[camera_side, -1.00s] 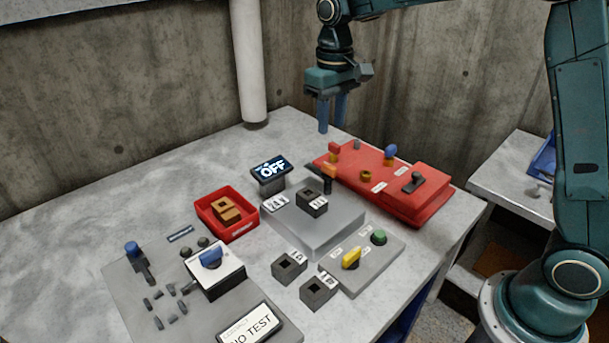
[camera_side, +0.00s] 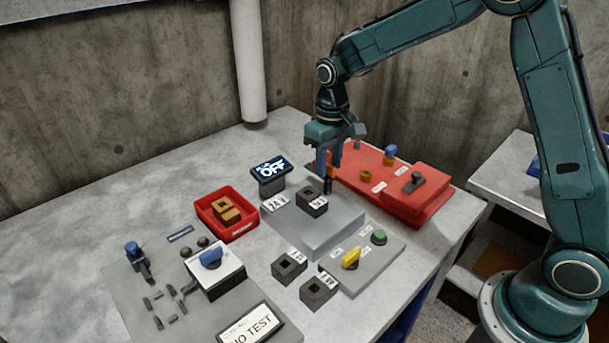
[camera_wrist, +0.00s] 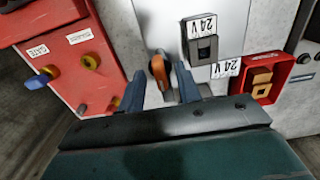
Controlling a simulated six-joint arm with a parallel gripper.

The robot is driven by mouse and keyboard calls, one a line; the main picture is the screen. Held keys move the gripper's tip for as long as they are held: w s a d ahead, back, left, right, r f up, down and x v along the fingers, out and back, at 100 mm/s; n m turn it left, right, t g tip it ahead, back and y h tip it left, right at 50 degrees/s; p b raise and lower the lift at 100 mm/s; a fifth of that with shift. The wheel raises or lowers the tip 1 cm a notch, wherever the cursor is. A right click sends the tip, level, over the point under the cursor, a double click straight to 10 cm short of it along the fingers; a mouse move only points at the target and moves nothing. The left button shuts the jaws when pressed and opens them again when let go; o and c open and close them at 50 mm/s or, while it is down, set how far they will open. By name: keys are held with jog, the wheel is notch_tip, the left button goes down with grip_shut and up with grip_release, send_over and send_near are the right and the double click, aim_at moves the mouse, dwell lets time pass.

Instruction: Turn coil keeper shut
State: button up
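The coil keeper appears to be the small lever with an orange end and dark post at the back edge of the grey raised plate (camera_side: 335,232). In the wrist view the orange keeper (camera_wrist: 159,70) shows between my two fingers, with a gap on each side. My gripper (camera_side: 328,172) points down over it, fingers apart; it also shows in the wrist view (camera_wrist: 161,88). In the side view the fingers hide most of the keeper, so its exact turn cannot be told there. A dark coil block (camera_side: 312,201) marked 24V sits on the plate beside it.
The red panel (camera_side: 345,178) with knobs lies close behind and right of my gripper. The display reading OFF (camera_side: 271,169) stands left. A red tray (camera_side: 240,231) holds an orange block. A grey panel with a yellow knob (camera_side: 351,258) is in front.

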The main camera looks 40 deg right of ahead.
grip_shut()
jog(key=shift+n, duration=0.3)
jog(key=n, duration=0.8)
jog(key=shift+n, duration=0.3)
jog(key=n, duration=0.4)
jog(key=shift+n, duration=0.3)
jog(key=n, duration=0.4)
dwell(0.4)
